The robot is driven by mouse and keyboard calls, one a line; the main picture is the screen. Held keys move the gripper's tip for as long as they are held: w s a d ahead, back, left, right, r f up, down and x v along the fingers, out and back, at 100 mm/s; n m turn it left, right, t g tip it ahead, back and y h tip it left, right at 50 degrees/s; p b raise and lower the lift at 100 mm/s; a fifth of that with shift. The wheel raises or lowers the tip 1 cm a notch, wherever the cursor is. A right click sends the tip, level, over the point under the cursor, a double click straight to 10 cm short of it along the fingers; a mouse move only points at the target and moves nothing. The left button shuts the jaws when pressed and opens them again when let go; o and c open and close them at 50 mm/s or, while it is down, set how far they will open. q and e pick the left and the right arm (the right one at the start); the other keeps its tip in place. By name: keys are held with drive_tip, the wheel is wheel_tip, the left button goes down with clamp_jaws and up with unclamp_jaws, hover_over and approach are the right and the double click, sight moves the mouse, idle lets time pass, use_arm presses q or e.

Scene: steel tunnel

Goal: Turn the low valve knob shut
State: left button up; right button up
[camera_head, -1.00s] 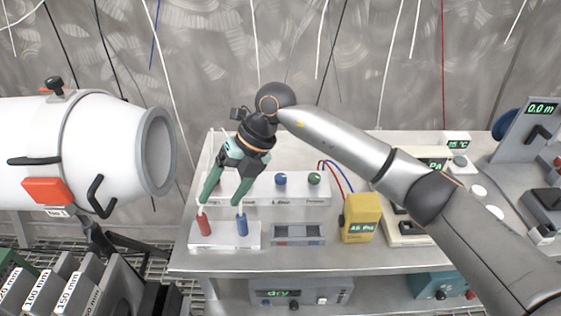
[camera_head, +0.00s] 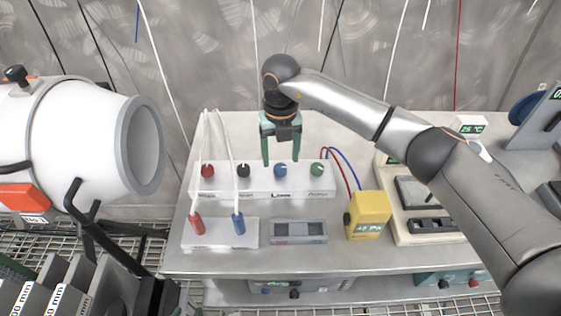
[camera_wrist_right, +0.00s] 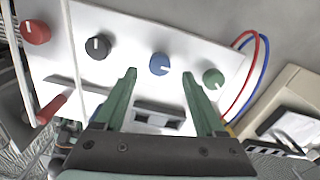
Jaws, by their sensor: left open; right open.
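A white valve box (camera_head: 225,185) carries a row of knobs: red (camera_head: 207,170), black (camera_head: 243,170), blue (camera_head: 280,170) and green (camera_head: 318,169). The label below the blue knob looks like "Low" but is hard to read. My right gripper (camera_head: 280,160) is open and empty, pointing down at the blue knob. In the right wrist view the blue knob (camera_wrist_right: 159,63) shows between and just beyond the fingertips (camera_wrist_right: 159,72), apart from both. Its white mark is visible. My left gripper is not in view.
Two thin white tubes run to the red plug (camera_head: 197,224) and blue plug (camera_head: 238,224) at the left. A yellow gauge (camera_head: 368,214) with red and blue wires stands front right. A large white cylinder (camera_head: 80,140) is at the left.

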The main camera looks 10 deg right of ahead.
sight(281, 168)
drive_tip(key=shift+f, duration=1.7)
clamp_jaws()
